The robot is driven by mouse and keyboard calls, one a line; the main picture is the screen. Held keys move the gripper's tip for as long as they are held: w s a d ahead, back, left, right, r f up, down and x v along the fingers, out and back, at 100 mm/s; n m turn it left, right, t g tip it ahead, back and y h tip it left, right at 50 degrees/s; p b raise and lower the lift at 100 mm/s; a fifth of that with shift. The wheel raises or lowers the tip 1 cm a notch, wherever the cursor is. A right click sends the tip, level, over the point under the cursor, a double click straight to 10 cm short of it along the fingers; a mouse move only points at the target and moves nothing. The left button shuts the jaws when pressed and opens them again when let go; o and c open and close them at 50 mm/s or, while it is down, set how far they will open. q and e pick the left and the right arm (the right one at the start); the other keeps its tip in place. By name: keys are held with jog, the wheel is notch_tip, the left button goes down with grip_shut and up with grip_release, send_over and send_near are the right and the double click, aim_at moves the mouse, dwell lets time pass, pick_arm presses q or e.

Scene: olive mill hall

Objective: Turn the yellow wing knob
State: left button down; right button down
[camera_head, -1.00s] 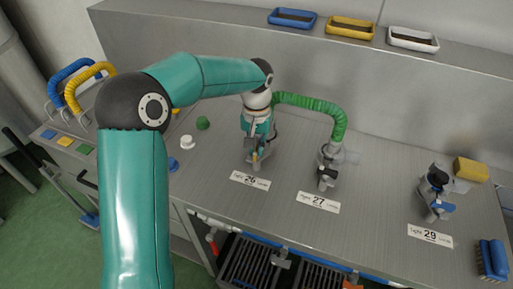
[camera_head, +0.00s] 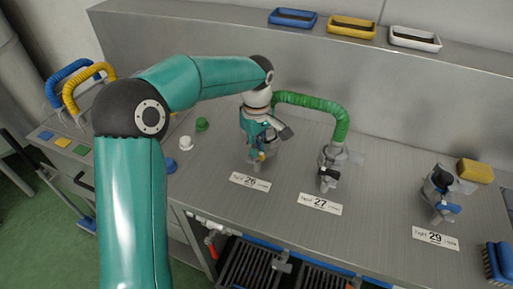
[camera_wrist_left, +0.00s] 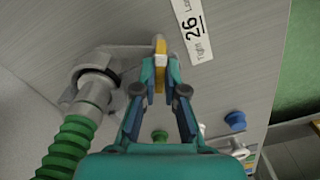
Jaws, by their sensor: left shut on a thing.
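The yellow wing knob (camera_wrist_left: 160,48) shows as a narrow yellow strip between my left fingertips in the left wrist view. It sits on a grey metal valve fitting (camera_wrist_left: 118,58) beside the label 26. My left gripper (camera_wrist_left: 160,68) is shut on the knob, one finger on each side. In the head view the left gripper (camera_head: 261,147) is over the fitting behind label 26, and a bit of the yellow knob (camera_head: 261,156) shows below the fingers. The fingers hide most of the knob. My right gripper is not in view.
A green hose (camera_head: 318,102) arches from fitting 26 to fitting 27 (camera_head: 330,165), which has a black knob. Fitting 29 (camera_head: 438,190) has black and blue parts, near a yellow sponge (camera_head: 475,171) and blue brush (camera_head: 497,262).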

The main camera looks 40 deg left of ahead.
pick_arm(q)
jog(key=n, duration=0.5)
jog(key=shift+w+r+b, duration=0.1)
jog(key=shift+r+b, duration=0.05)
jog(key=shift+b, duration=0.2)
dwell(0.3)
jog(key=c, duration=1.2)
grip_release()
jog(key=shift+c, duration=0.2)
notch_tip(320, 180, up, 12)
jog(key=shift+f, duration=0.2)
